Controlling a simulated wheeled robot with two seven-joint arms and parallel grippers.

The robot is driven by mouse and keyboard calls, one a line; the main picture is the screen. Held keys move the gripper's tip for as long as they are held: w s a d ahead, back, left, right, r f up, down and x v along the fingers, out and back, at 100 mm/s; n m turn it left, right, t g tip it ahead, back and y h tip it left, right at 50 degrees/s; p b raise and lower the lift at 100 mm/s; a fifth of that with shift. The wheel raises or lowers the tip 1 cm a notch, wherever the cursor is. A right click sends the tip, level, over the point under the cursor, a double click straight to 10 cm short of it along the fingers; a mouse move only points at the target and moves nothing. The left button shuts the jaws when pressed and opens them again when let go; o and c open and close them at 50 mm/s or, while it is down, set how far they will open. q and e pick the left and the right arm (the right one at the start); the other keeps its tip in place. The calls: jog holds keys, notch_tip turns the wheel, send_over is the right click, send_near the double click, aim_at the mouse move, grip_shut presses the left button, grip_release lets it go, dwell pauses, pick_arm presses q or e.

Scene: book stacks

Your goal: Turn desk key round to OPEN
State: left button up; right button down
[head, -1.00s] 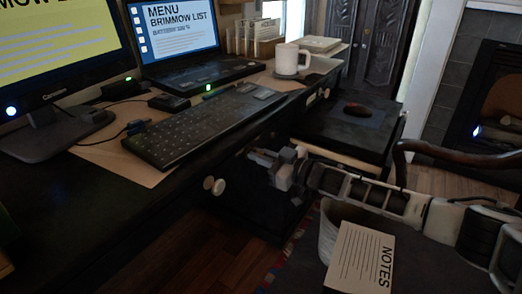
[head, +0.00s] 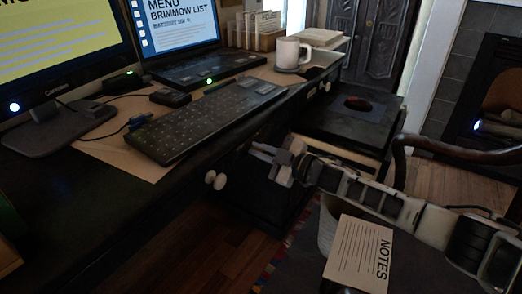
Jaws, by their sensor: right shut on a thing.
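The dark desk (head: 70,205) runs from the lower left toward the back right. My left gripper is out of view.
On top are a keyboard (head: 195,120), a laptop (head: 180,30), a monitor (head: 60,45) and a white mug (head: 292,52). A NOTES pad (head: 358,255) lies low, near my right arm. A curved chair rail (head: 440,150) is at right.

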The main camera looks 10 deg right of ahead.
dwell(0.3)
jog(key=c, duration=1.6)
grip_release()
jog(key=shift+o, duration=0.2)
